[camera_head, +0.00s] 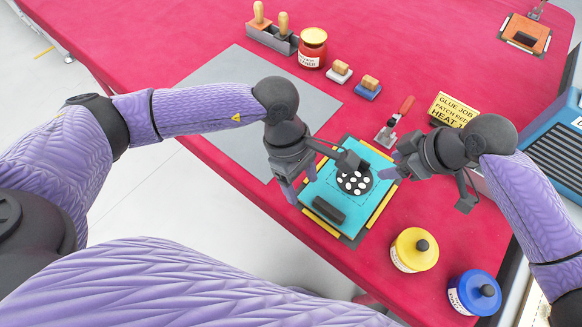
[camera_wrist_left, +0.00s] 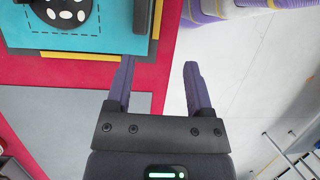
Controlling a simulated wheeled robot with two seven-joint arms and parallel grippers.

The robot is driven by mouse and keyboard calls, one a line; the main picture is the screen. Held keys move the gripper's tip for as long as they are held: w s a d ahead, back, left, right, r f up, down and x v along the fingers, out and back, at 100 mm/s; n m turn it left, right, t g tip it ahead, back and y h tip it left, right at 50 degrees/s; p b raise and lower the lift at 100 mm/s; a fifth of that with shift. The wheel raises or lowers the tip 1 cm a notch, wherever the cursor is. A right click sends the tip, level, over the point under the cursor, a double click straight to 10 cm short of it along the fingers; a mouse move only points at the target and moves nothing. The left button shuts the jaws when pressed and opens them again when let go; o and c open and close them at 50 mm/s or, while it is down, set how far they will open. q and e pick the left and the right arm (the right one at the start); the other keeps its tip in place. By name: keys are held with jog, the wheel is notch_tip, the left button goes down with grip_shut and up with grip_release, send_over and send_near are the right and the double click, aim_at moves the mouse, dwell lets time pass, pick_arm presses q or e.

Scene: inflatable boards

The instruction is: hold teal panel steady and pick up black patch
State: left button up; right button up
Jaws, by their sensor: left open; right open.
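The teal panel (camera_head: 376,160) lies on a yellow-edged dark base on the red table. A round black patch (camera_head: 354,182) with white dots lies on it, and a dark bar (camera_head: 328,210) sits near its front edge. My left gripper (camera_head: 300,184) is open and empty at the panel's left edge; contact cannot be told. In the left wrist view, its open fingers (camera_wrist_left: 159,85) are below the panel's corner (camera_wrist_left: 105,43), with the patch (camera_wrist_left: 65,12) at top left, cut off. My right gripper (camera_head: 392,166) is open beside the panel's right edge; its fingertips are partly hidden.
A yellow-lidded jar (camera_head: 414,250) and a blue-lidded jar (camera_head: 474,293) stand front right. Behind are a red-handled tool (camera_head: 394,122), a yellow sign (camera_head: 455,108), stamps (camera_head: 367,88) and a red jar (camera_head: 312,48). A grey mat (camera_head: 225,95) lies left; the table's front edge is close.

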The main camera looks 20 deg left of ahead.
aim_at(330, 208)
pick_arm(q)
jog(key=shift+h, duration=0.4)
jog(key=d+f, duration=0.6)
jog(key=f, duration=0.1)
grip_shut()
jog(key=shift+w, duration=0.1)
